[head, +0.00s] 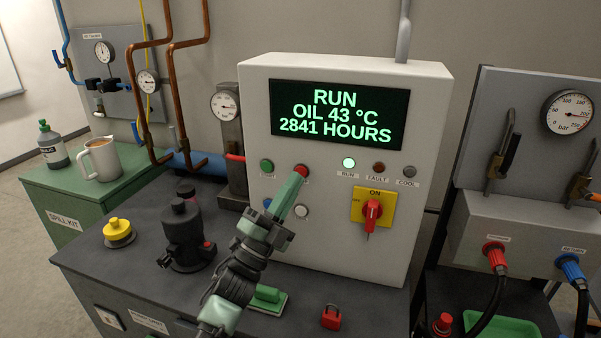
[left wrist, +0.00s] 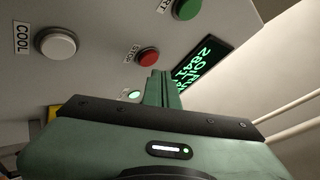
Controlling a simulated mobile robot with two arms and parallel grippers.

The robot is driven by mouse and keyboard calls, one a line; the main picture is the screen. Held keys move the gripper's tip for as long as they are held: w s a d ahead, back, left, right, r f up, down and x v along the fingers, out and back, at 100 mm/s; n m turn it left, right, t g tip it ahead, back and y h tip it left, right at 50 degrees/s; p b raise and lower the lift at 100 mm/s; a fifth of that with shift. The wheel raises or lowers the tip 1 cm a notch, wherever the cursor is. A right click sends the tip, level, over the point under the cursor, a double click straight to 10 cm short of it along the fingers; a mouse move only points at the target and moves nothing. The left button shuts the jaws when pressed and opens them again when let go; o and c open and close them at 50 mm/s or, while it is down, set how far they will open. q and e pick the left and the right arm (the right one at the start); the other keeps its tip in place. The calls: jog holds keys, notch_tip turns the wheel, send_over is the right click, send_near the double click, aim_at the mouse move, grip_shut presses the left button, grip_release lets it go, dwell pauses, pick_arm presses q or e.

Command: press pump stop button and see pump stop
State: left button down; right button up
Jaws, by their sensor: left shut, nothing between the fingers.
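The grey control box (head: 420,120) has a screen (head: 340,115) reading RUN, OIL 43 °C, 2841 HOURS. The RUN lamp (head: 348,163) is lit. The red stop button (head: 301,170) is on the box front, right of the green start button (head: 266,166). My left gripper (head: 300,176) is shut and empty, its tips right at the stop button's lower edge in the head view. In the left wrist view the red button (left wrist: 149,56), labelled STOP, is just beyond the fingertips (left wrist: 160,76); I cannot tell whether they touch it. My right gripper is not in view.
A black pump-like unit (head: 185,237), a yellow-capped part (head: 118,231) and a red padlock (head: 331,316) are on the dark bench (head: 85,255).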

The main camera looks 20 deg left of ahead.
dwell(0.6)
pick_arm(q)
jog(key=shift+w+b, duration=0.3)
jog(key=shift+w, duration=0.15)
jog(key=shift+w, duration=0.35)
dwell(0.7)
jog(key=shift+s, duration=0.85)
